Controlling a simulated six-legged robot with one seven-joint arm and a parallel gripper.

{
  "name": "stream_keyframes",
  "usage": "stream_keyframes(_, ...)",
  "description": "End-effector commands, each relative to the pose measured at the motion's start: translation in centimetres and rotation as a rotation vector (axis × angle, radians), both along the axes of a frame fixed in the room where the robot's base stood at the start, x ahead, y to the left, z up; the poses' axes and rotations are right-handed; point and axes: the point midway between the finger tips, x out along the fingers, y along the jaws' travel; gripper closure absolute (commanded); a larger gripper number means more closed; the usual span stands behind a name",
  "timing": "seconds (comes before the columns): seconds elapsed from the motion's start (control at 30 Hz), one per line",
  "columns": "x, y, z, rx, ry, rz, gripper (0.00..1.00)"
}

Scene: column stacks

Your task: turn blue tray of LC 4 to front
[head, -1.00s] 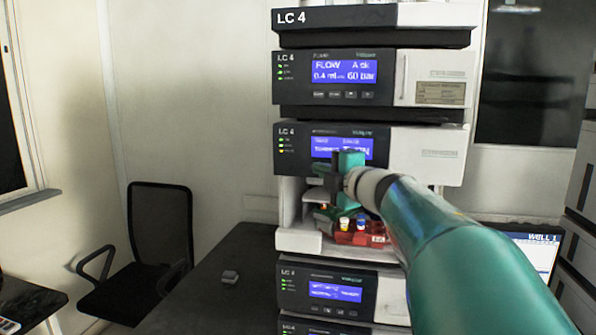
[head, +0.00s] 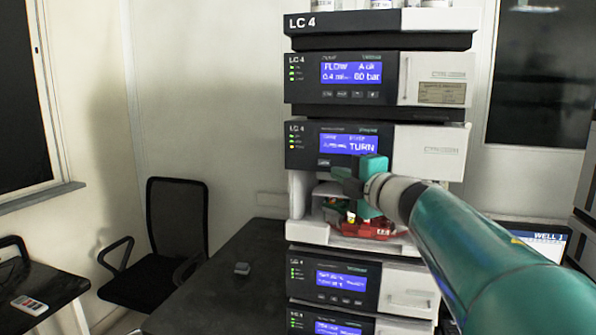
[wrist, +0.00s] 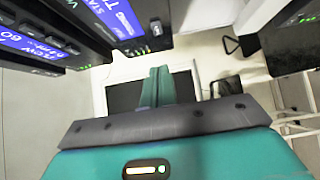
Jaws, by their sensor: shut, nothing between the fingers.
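The LC 4 stack (head: 300,22) stands ahead in the head view, its second unit's display (head: 348,138) reading TURN. No blue tray shows clearly; my gripper and arm hide part of the bay. My gripper (head: 346,181) is shut and empty at the upper front of the bay, above the red tray. In the wrist view my gripper's fingers (wrist: 157,86) are together.
A black chair (head: 177,220) stands further left. A monitor (head: 540,242) stands at the right.

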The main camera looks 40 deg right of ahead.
Motion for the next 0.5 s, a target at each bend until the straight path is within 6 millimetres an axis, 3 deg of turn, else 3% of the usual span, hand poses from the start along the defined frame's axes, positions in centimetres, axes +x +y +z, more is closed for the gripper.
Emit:
stream_keyframes(0.2,-3.6,0.4,0.1,-0.001,-0.002,-0.001,1.00)
stream_keyframes(0.5,-4.8,0.6,0.0,0.000,0.000,-0.001,1.00)
